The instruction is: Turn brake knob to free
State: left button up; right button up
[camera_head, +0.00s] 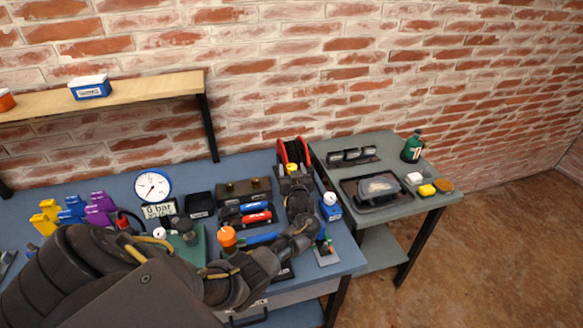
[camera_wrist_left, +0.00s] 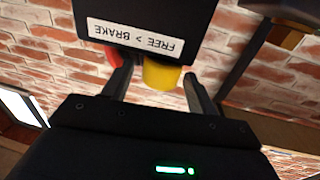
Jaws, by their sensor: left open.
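The brake knob is yellow (camera_head: 292,168) and sits at the front of a red cable reel (camera_head: 305,150) at the back right of the blue bench. In the left wrist view, the yellow knob (camera_wrist_left: 162,76) shows below a black block with a white label (camera_wrist_left: 135,39) reading "FREE > BRAKE", upside down. My left gripper (camera_head: 295,183) is just in front of the knob. In the wrist view, its open fingers (camera_wrist_left: 157,78) stand on either side of the knob; whether they touch it, I cannot tell. The knob's exact turn position is unclear. My right gripper is not seen.
A blue-and-white bottle (camera_head: 331,207) stands close to the right of my left wrist. A round gauge (camera_head: 152,187), an orange-topped item (camera_head: 227,237) and tools in a holder (camera_head: 247,214) are to the left. A grey side table (camera_head: 420,200) stands at right; a brick wall is behind.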

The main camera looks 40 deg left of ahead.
pick_arm(q)
jog(key=shift+w+a, duration=0.45)
